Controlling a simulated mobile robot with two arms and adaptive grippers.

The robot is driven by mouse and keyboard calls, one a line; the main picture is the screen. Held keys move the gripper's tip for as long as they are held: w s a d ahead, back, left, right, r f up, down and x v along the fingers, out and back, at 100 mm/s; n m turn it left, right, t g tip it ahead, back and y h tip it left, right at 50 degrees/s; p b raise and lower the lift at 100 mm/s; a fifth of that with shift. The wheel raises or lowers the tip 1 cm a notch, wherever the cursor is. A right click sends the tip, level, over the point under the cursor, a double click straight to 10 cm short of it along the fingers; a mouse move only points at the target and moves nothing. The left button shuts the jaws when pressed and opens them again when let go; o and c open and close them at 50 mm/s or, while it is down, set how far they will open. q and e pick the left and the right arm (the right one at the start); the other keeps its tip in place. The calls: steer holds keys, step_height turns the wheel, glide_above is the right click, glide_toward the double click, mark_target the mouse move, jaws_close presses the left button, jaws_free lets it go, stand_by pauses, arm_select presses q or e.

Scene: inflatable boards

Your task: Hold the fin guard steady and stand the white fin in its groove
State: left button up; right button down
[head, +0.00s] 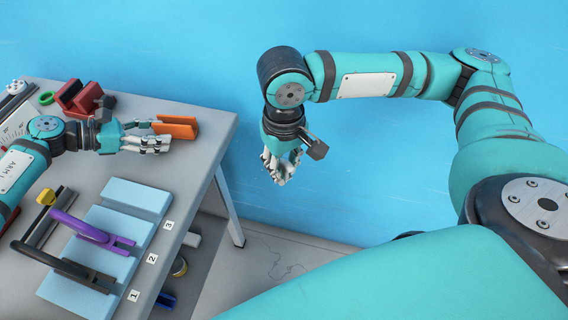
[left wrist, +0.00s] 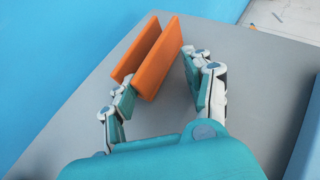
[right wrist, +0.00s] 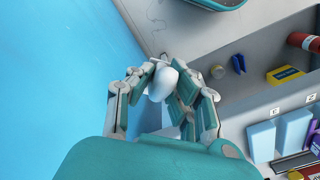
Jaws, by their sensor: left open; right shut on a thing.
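The orange fin guard (head: 176,127) lies near the far right corner of the grey table, two upright walls with a groove between. It also shows in the left wrist view (left wrist: 150,62). My left gripper (head: 158,135) is open around it, one finger close to the left wall and the other apart on the right; contact is unclear. My right gripper (head: 280,172) is off the table's right side, above the floor. I cannot make out the fin in the head view.
Light blue blocks (head: 138,196) stand in a row by labels 1, 2 and 3, with a purple fin (head: 92,232) and a black fin (head: 62,264). A red block (head: 78,98) and green ring (head: 46,98) lie at the back. A shelf is below the tabletop.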

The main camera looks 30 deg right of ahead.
arm_select(q)
steer(key=shift+d, duration=0.15)
jaws_close()
stand_by(0.4)
steer(key=shift+f, duration=0.1)
steer(key=shift+c, duration=1.8)
jaws_free()
